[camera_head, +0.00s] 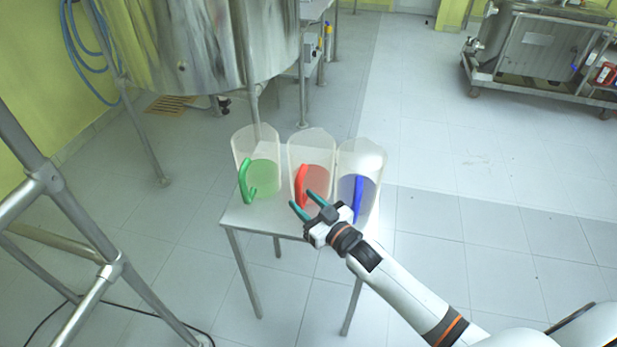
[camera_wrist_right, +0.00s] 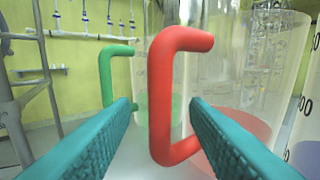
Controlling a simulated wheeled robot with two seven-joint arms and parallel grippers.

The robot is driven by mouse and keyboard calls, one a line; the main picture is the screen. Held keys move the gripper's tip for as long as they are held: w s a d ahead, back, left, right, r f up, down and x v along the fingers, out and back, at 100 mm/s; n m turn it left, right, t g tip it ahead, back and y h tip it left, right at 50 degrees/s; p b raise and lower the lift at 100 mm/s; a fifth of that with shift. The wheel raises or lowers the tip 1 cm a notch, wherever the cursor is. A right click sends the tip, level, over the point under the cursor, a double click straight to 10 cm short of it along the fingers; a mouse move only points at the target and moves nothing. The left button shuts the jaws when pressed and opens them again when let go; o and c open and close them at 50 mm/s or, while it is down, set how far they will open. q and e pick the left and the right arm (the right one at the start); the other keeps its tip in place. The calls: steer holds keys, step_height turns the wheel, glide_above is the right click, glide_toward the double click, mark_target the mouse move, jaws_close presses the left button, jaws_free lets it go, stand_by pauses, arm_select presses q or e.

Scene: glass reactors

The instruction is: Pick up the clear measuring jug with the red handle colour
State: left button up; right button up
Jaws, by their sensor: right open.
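The clear measuring jug with the red handle (camera_head: 316,158) stands upright in the middle of three jugs on a small table (camera_head: 234,214). Its red handle (camera_head: 302,185) faces my right gripper (camera_head: 301,203), which is open just in front of it. In the right wrist view the red handle (camera_wrist_right: 160,95) stands upright between the two teal fingers (camera_wrist_right: 163,104), with a gap to the left finger and the right finger close beside it. I cannot tell whether they touch. My left gripper is not in view.
A green-handled jug (camera_head: 243,148) stands to the left and a blue-handled jug (camera_head: 362,158) close to the right. A large steel vessel (camera_head: 205,45) is behind the table. Metal frame tubes (camera_head: 100,265) are at left. The floor at right is open.

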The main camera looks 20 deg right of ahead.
mark_target(308, 178)
steer(key=x, duration=0.5)
steer(key=shift+p, duration=0.3)
steer(key=shift+r, duration=0.1)
jaws_close()
